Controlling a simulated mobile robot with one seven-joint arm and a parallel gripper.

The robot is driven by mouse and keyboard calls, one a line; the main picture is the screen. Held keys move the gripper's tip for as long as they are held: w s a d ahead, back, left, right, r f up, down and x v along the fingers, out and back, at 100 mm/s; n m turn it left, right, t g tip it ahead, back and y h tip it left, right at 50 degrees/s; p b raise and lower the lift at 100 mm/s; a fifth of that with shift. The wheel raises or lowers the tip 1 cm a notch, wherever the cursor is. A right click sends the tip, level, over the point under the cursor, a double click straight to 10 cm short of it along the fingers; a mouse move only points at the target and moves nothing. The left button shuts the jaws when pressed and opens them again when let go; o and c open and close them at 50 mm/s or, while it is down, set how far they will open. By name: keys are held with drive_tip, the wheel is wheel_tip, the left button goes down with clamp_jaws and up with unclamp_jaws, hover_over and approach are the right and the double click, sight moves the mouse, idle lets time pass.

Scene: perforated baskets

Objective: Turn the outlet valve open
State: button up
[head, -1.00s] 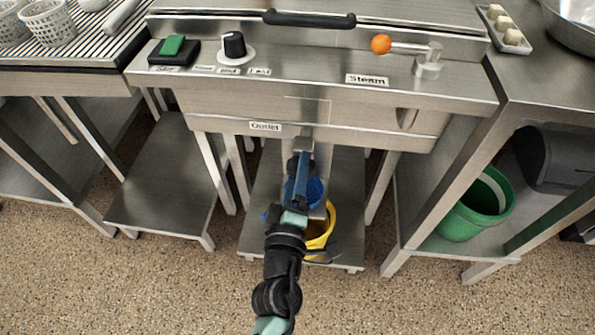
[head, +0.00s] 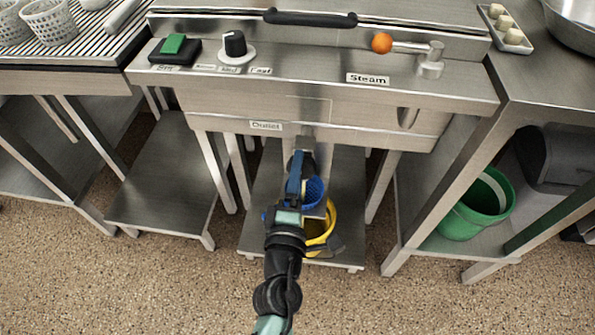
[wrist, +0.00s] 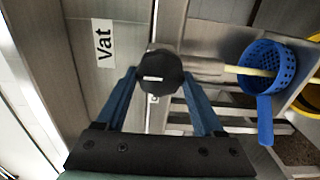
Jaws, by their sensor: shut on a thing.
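The outlet valve's round black handle (wrist: 160,72) is between the two blue fingers of my gripper (wrist: 159,82) in the wrist view. My gripper is shut on it. In the head view my gripper (head: 297,165) reaches under the front of the steel vat (head: 220,105), below the small Outlet label (head: 266,126). There the dark handle is mostly hidden by my gripper, and I cannot tell how far the valve is turned.
A blue perforated basket with a handle (wrist: 264,66) hangs close to the right of my gripper. A yellow bucket (head: 331,213) stands below on the lower shelf (head: 350,185). Steel table legs stand on both sides. A green bucket (head: 478,212) is at the right.

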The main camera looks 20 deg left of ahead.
drive_tip(key=o, duration=1.4)
drive_tip(key=shift+s, duration=0.15)
drive_tip(key=shift+b+v, duration=1.15)
drive_tip(key=shift+v, duration=5.2)
